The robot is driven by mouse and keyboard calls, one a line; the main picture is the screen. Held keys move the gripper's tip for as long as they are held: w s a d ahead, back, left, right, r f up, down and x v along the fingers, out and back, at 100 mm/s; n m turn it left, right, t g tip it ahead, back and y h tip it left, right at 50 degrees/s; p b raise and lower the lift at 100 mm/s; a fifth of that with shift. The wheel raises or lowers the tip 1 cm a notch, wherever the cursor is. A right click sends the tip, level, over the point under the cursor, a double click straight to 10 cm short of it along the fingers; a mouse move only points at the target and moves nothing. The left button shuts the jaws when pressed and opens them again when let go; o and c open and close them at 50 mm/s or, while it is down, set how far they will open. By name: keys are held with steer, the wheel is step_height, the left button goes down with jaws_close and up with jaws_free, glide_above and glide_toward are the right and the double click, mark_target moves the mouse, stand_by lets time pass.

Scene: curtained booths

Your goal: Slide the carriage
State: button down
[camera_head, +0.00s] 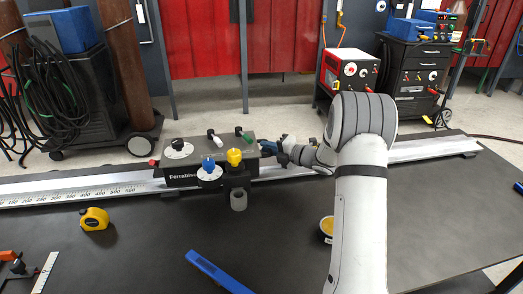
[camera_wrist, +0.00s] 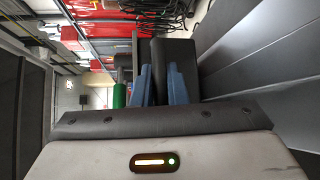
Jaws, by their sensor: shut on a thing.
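The carriage (camera_head: 185,172), a dark grey box with a "Ferralinea"-like label and blue, yellow, black and green knobs, sits on a long pale rail (camera_head: 95,185) with a printed scale. A dark torch-like part hangs from its front. My gripper (camera_head: 270,147) is at the carriage's right end. In the wrist view, the blue fingers of my gripper (camera_wrist: 161,88) are closed on a dark part of the carriage (camera_wrist: 175,55), with a green knob (camera_wrist: 119,95) beside them. The exact gripped part is mostly hidden.
A yellow tape measure (camera_head: 94,219), a blue bar (camera_head: 217,271) and a small yellow-topped tin (camera_head: 327,227) lie on the dark table (camera_head: 150,255) in front of the rail. The rail is clear on both sides, apart from my arm at right. Welding machines stand behind.

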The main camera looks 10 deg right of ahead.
steer(key=shift+d, duration=1.25)
steer(key=shift+a, duration=0.1)
steer(key=c, duration=1.5)
jaws_free()
steer(key=shift+o, duration=0.2)
steer(key=v, duration=0.8)
steer(key=shift+w, duration=0.1)
